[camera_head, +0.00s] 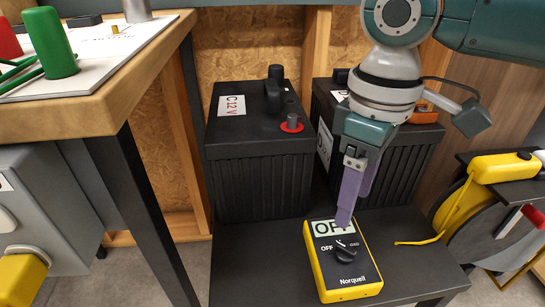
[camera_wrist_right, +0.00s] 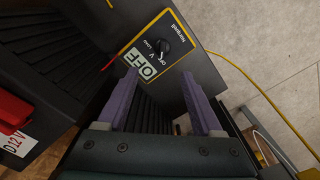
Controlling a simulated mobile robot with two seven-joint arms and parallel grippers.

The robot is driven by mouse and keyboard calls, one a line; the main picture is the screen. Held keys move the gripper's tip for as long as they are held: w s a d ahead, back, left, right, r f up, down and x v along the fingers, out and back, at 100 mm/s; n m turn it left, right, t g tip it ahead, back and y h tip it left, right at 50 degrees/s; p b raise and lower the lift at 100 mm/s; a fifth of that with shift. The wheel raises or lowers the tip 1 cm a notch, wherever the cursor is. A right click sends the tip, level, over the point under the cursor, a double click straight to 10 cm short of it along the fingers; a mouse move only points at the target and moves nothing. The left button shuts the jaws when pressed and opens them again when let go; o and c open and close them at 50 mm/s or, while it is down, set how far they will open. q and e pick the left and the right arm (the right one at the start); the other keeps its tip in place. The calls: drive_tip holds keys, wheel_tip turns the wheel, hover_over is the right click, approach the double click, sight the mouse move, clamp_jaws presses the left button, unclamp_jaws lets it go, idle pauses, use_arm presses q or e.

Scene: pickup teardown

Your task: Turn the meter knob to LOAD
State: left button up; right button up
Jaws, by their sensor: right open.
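The meter (camera_head: 343,272) is a yellow-edged black box marked Norquell, lying face up on a dark bench. Its display (camera_head: 332,227) reads OFF. Its black knob (camera_head: 346,250) sits below the display, with OFF, V and LOAD labels around it; its exact pointing is too small to tell. In the right wrist view the knob (camera_wrist_right: 163,46) lies beyond the fingertips. My right gripper (camera_head: 350,205) is open, with purple fingers pointing down above the display end, apart from the knob. In the wrist view nothing is between its fingers (camera_wrist_right: 160,78). My left gripper is not in view.
Two black batteries (camera_head: 258,165) stand behind the meter, one (camera_head: 405,165) partly hidden by my right arm. A yellow lead (camera_head: 420,241) runs right of the meter. A wooden-topped table (camera_head: 120,95) with red and green handles stands at left. The bench front-left is clear.

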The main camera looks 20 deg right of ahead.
sight(343, 245)
drive_tip(key=f+b, duration=0.4)
drive_tip(key=f, duration=0.5)
drive_tip(key=shift+s+f+b, duration=0.2)
drive_tip(key=shift+b, duration=0.15)
drive_tip(key=shift+c, duration=0.2)
clamp_jaws()
